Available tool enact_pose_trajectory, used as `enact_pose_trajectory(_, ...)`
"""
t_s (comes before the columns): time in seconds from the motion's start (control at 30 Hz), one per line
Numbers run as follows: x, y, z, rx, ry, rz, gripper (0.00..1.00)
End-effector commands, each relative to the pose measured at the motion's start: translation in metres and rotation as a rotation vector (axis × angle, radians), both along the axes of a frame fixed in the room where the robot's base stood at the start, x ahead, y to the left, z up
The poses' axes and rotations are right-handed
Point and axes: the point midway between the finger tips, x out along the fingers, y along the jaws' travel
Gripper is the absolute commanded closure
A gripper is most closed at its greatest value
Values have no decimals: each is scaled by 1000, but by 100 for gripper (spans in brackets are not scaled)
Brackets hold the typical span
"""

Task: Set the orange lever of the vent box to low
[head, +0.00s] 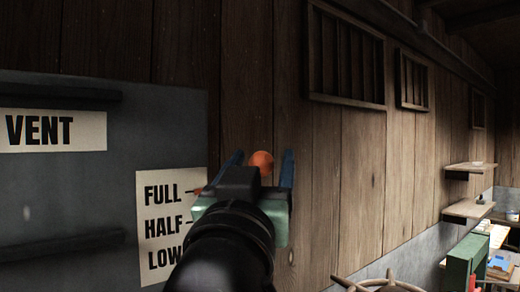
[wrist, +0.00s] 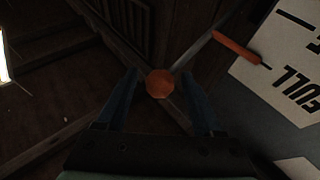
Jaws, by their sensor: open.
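The grey vent box (head: 70,190) fills the left of the head view, with a printed scale (head: 160,262) of FULL, HALF and LOW. The lever's orange round knob (head: 262,162) shows between my gripper's blue fingers; it also shows in the wrist view (wrist: 160,83). An orange pointer (wrist: 237,45) on the lever points at the FULL mark, and part of it shows in the head view (head: 198,191). My gripper (head: 262,157) is open, with a gap on each side of the knob in the wrist view (wrist: 160,74). My arm hides part of the LOW line.
A plank wall (head: 320,190) with slatted vents (head: 345,58) runs off to the right. Wall shelves (head: 468,209) and a cluttered bench (head: 497,268) stand farther back. A spoked wheel-like thing (head: 390,284) shows at the bottom. The air right of my gripper looks clear.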

Motion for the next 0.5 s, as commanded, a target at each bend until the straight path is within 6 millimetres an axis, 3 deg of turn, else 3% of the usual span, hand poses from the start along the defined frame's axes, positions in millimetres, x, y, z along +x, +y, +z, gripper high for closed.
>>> enact_pose_trajectory(0.23, 1, 0, 0, 0, 0, -1, 31)
enact_pose_trajectory(0.5, 1, 0, 0, 0, 0, 0, 78)
